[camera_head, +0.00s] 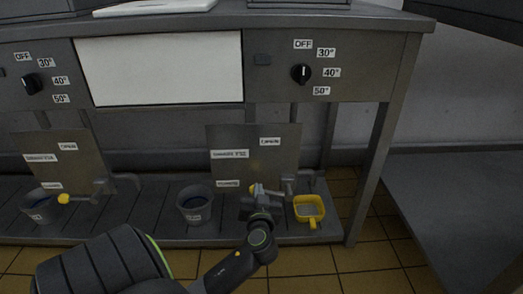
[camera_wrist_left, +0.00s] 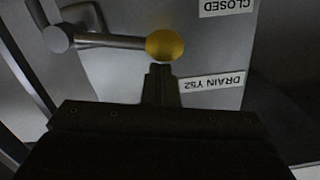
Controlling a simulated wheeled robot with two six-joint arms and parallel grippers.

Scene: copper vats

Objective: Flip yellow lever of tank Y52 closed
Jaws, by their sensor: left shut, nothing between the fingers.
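The yellow lever is a metal rod with a yellow ball knob (camera_wrist_left: 165,45) on its end. In the head view the knob (camera_head: 254,188) shows just above my left gripper (camera_head: 259,200), and the rod runs right to a pipe fitting. In the left wrist view the rod lies nearly level, and labels reading CLOSED (camera_wrist_left: 226,6) and DRAIN Y52 (camera_wrist_left: 212,83) appear upside down. My left gripper (camera_wrist_left: 160,70) is shut and empty, its tips close beside the knob. I cannot tell whether they touch. My right gripper is not in view.
A grey bucket (camera_head: 195,205) stands left of the gripper and a yellow square pan (camera_head: 309,208) right of it. A second yellow-knobbed lever (camera_head: 64,199) and another bucket (camera_head: 41,206) are at far left. A black dial (camera_head: 301,74) is on the panel above.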

